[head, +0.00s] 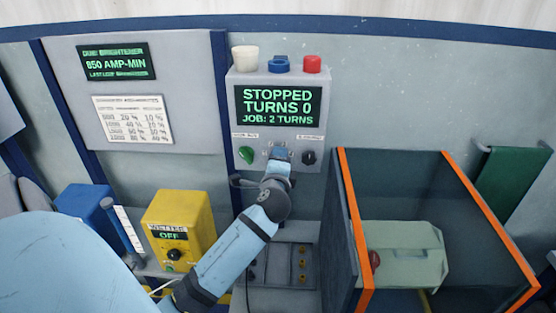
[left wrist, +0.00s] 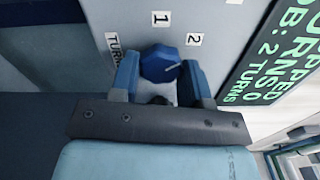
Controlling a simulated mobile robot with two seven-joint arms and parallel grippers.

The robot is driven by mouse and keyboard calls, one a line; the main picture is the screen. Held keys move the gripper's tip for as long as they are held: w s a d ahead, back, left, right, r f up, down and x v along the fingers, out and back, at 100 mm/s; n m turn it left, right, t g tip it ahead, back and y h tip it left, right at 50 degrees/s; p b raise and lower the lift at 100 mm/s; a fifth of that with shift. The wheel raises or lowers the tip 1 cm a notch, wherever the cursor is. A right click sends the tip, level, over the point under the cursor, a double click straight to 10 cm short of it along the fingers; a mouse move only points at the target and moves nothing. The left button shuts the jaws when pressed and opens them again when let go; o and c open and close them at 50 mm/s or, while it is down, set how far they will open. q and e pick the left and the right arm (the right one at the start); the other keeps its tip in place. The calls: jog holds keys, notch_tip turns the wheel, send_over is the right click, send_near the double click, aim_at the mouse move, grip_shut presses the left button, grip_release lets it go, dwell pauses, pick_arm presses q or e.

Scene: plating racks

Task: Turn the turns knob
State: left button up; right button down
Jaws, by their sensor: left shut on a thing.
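The turns knob (left wrist: 160,63) is a round blue knob on a grey panel, with labels "1", "2" and a partly hidden "TURNS" around it. My left gripper (left wrist: 161,82) has its two blue fingers on either side of the knob and is shut on it. In the head view my left gripper (head: 281,153) reaches the panel below the display and hides the knob. The display (head: 278,106) reads "STOPPED, TURNS 0, JOB: 2 TURNS". Which way the knob points is hard to tell. My right gripper is not in view.
A green control (head: 246,155) and a black knob (head: 309,157) flank my gripper. White, blue and red parts (head: 312,64) top the control box. A yellow meter box (head: 177,226) stands left. An orange-edged tank (head: 360,240) with a pale green drum (head: 405,252) stands right.

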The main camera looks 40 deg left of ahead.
pick_arm(q)
jog(key=shift+r+m, duration=0.1)
jog(key=shift+m, duration=0.2)
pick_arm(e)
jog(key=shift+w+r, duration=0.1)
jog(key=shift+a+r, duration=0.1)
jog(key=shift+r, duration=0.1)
pick_arm(q)
jog(key=o, duration=0.9)
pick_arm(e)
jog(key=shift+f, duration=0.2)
pick_arm(q)
jog(key=shift+b+v, duration=1.9)
jog(key=shift+v, duration=4.95)
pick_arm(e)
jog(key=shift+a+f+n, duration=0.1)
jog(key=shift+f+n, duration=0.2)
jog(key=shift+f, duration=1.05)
